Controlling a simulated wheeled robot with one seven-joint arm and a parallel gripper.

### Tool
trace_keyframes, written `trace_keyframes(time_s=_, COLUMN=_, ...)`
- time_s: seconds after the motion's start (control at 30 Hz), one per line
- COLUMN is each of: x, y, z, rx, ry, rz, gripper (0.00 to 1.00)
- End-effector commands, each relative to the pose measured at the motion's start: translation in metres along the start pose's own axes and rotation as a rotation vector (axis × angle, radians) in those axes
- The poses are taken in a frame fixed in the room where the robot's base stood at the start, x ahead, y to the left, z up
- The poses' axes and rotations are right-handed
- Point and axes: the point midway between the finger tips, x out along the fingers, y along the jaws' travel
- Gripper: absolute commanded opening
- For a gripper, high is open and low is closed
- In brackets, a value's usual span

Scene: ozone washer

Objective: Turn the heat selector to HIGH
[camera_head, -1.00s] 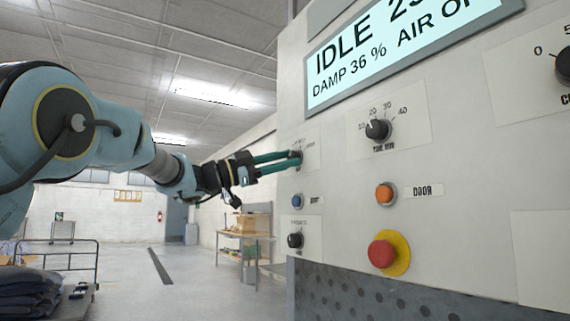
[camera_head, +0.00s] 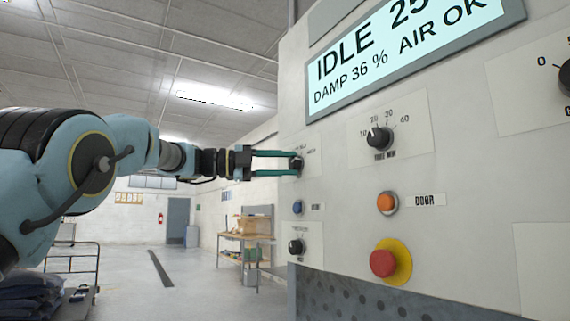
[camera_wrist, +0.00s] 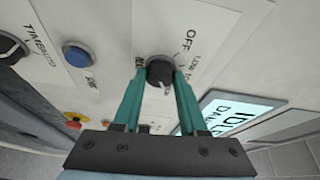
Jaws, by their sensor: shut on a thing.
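The heat selector appears to be the black knob (camera_wrist: 159,72) on a white label plate, with OFF and what looks like LOW printed beside it in the wrist view. It also shows at the left side of the panel in the head view (camera_head: 297,163). My gripper (camera_wrist: 161,78) is shut on this knob, one green fingertip on each side. In the head view, my gripper (camera_head: 291,164) reaches the panel from the left with its fingers nearly level. Which label the knob points to is too unclear to tell, and the HIGH mark is not readable.
Below the knob are a blue button (camera_head: 297,207) and another black knob (camera_head: 296,246). A timer knob (camera_head: 379,139), an orange DOOR button (camera_head: 387,202) and a red emergency stop (camera_head: 384,263) lie to the right. The display (camera_head: 405,50) reads IDLE. Open floor lies left of the panel.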

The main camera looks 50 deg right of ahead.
Motion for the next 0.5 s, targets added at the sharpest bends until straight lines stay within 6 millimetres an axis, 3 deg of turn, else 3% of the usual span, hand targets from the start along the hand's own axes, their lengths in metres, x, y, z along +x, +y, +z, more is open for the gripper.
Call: trace_keyframes(time_s=0.5, x=0.0003, y=0.0011, z=0.0000, rx=0.058, ry=0.001, rz=0.027, gripper=0.00)
